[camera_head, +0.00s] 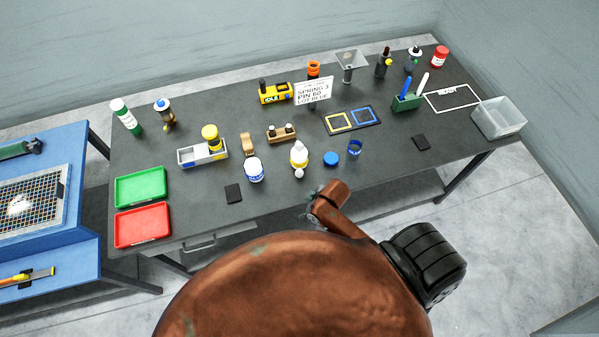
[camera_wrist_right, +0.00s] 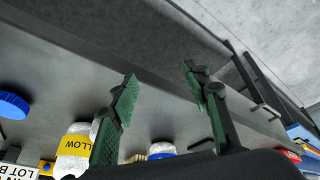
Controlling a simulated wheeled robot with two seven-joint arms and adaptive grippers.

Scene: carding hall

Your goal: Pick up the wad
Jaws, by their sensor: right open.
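A white fluffy clump (camera_head: 20,204), which looks like the wad, lies on a wire grid (camera_head: 45,190) on the blue bench at the far left of the head view. My right gripper (camera_wrist_right: 160,75) shows in the right wrist view with its two green-padded fingers apart and nothing between them. In the head view it is mostly hidden behind my brown arm, near the dark table's front edge, far to the right of the clump. The clump is not visible in the right wrist view. My left gripper is in neither view.
The dark table (camera_head: 300,215) carries a red tray (camera_head: 142,225), a green tray (camera_head: 140,187), a yellow-labelled bottle (camera_head: 299,155), a blue-labelled jar (camera_head: 254,170) and several other items. The blue bench (camera_head: 75,150) stands to its left. A yellow-handled tool (camera_head: 18,277) lies on its lower shelf.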

